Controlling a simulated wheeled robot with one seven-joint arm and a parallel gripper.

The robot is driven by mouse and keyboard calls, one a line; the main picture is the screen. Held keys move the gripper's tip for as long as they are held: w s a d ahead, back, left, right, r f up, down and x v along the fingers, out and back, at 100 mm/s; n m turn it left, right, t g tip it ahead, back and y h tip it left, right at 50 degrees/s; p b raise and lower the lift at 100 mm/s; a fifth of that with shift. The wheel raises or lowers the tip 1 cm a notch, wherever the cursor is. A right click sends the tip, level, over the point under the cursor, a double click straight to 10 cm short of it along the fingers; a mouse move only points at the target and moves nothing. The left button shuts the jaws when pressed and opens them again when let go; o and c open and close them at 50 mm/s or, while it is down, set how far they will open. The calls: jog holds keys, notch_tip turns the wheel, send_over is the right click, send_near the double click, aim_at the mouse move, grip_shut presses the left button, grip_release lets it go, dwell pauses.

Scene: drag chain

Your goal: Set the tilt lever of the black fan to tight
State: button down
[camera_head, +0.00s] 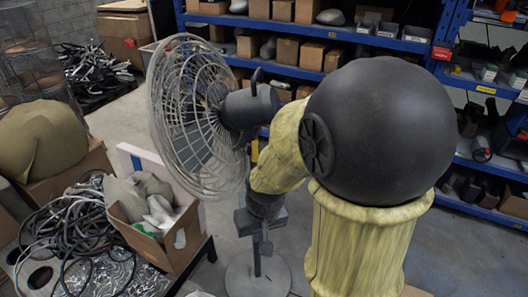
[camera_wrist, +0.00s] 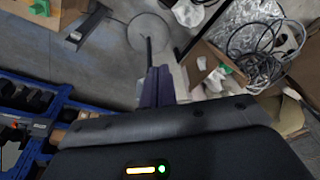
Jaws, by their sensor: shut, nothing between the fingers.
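The black fan (camera_head: 248,106) stands left of the middle in the head view, with a round wire cage facing left and a dark motor housing. A dark curved piece (camera_head: 256,80) rises from the housing; I cannot tell whether it is the tilt lever. My arm covers part of the fan's neck and pole. The round base (camera_head: 258,278) is on the floor and shows in the wrist view (camera_wrist: 150,32). My gripper (camera_head: 262,245) points down below the motor housing, in front of the pole. Its dark fingers (camera_wrist: 155,90) are together and empty in the wrist view.
A cardboard box (camera_head: 185,238) with grey and white items and a heap of black cables (camera_head: 70,235) lie on a table at left. Blue shelves (camera_head: 320,32) with boxes stand behind. Grey floor is open between fan and shelves.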

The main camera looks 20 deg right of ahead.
jog(key=w+d+f+m+t+y+b, duration=0.1)
jog(key=w+d+f+m+y+b, duration=0.15)
jog(key=w+y, duration=0.35)
jog(key=w+d+f+m+t+y+b, duration=0.1)
jog(key=w+d+f+m+t+y, duration=0.2)
jog(key=w, duration=0.6)
jog(key=w+d+r+m+t+b, duration=0.1)
jog(key=w+d+m+t, duration=0.1)
jog(key=d, duration=0.7)
jog(key=w+d+r+m+t, duration=0.2)
jog(key=w+d+t, duration=0.3)
jog(key=d, duration=0.5)
jog(key=m+t, duration=0.1)
jog(key=t, duration=0.1)
jog(key=shift+d+r+m+t+b, duration=0.25)
jog(key=shift+r+m+t+b, duration=0.05)
jog(key=shift+m+b, duration=0.05)
jog(key=shift+a, duration=0.1)
